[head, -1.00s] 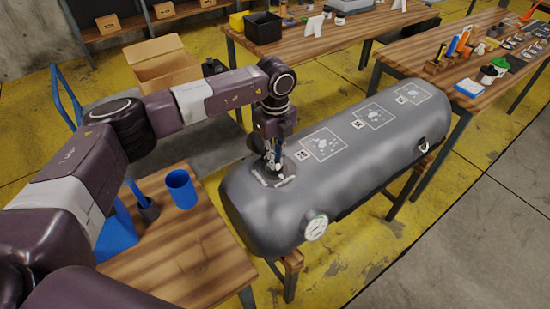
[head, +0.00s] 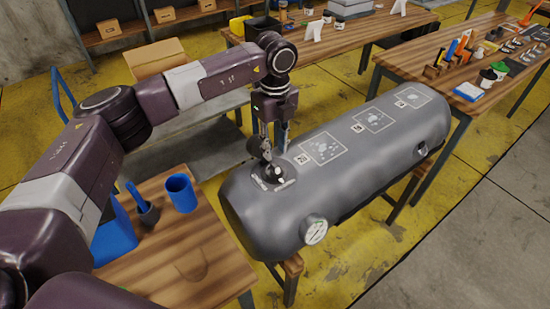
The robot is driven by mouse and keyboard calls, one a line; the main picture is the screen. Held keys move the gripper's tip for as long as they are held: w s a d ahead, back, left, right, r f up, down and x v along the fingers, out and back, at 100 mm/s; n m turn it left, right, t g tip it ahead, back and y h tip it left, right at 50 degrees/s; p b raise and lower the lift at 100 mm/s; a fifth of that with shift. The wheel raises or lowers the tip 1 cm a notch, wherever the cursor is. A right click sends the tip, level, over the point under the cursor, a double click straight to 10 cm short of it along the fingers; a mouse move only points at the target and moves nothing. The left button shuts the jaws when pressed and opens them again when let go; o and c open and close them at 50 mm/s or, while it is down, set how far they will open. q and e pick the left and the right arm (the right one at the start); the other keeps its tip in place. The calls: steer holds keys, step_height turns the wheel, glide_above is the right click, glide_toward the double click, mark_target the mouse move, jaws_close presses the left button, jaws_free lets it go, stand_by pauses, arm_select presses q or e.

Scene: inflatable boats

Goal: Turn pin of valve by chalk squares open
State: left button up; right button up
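A grey inflatable boat tube (head: 340,180) lies across wooden supports. Chalk squares (head: 323,148) with white spots are drawn along its top. Near the left end, beside the nearest square, is a valve (head: 273,174) with a pale pin in its middle. A dark round cap stands up at its back edge, partly behind a finger. My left gripper (head: 273,147) points down just above the valve. Its fingers are apart, with nothing visible between them. Whether a finger touches the cap, I cannot tell. The pin's exact position is too small to read. My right gripper is out of view.
A round gauge (head: 314,231) sits on the tube's near side, and another dark fitting (head: 420,148) is toward the right end. A blue cup (head: 181,193) and a brush stand on the left wooden table (head: 180,258). Tool tables stand behind.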

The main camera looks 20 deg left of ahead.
mark_target(275, 166)
arm_select(q)
step_height(275, 166, up, 6)
steer(key=shift+f, duration=0.1)
stand_by(0.5)
